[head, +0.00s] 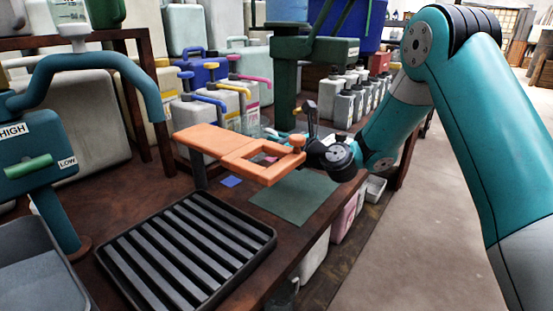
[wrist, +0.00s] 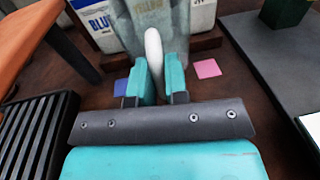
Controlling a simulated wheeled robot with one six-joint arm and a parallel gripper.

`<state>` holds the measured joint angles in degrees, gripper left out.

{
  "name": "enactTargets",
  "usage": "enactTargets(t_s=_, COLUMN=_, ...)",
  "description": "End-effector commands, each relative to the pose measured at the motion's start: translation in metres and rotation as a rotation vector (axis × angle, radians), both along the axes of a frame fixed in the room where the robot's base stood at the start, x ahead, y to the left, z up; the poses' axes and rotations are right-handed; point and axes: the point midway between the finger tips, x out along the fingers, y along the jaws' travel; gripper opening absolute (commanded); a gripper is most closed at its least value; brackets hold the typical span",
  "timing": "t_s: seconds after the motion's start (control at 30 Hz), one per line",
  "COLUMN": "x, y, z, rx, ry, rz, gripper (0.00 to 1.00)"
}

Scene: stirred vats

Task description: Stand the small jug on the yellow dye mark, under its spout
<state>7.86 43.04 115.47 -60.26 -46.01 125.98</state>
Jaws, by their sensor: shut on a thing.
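My gripper (wrist: 158,66) is shut on the white upright handle (wrist: 154,48) of the small jug, a translucent vessel (wrist: 178,22) just ahead of the fingers. In the head view my gripper (head: 280,135) is partly behind an orange board. The jug's base is hidden by the fingers, so I cannot tell whether it touches the table. A blue mark (wrist: 121,87) lies left of the fingers and a pink mark (wrist: 207,68) right. No yellow mark shows. The yellow spout (head: 234,89) stands between the blue spout (head: 208,100) and the pink spout (head: 250,78).
The orange board (head: 235,150) stands over the table beside my gripper. A black slatted rack (head: 190,250) lies in front, with a green mat (head: 295,200) to its right. A teal post machine (head: 40,165) is at left. A dark green stand (head: 285,80) rises behind.

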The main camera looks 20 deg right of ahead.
Motion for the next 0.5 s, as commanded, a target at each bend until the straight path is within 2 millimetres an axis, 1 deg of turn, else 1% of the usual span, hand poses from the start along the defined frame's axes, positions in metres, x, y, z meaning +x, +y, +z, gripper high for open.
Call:
enactTargets(t_s=0.03, x=0.000, y=0.000, z=-0.013, rx=0.001, ry=0.003, rz=0.000, gripper=0.00)
enactTargets(t_s=0.13, x=0.000, y=-0.001, z=-0.032, rx=0.001, ry=0.003, rz=-0.001, gripper=0.00)
enactTargets(t_s=0.2, x=0.000, y=0.000, z=-0.041, rx=0.002, ry=0.001, rz=-0.001, gripper=0.00)
enactTargets(t_s=0.3, x=0.003, y=0.002, z=-0.043, rx=0.000, ry=-0.001, rz=-0.001, gripper=0.00)
enactTargets(t_s=0.5, x=0.003, y=0.002, z=-0.041, rx=0.000, ry=0.000, rz=-0.001, gripper=0.00)
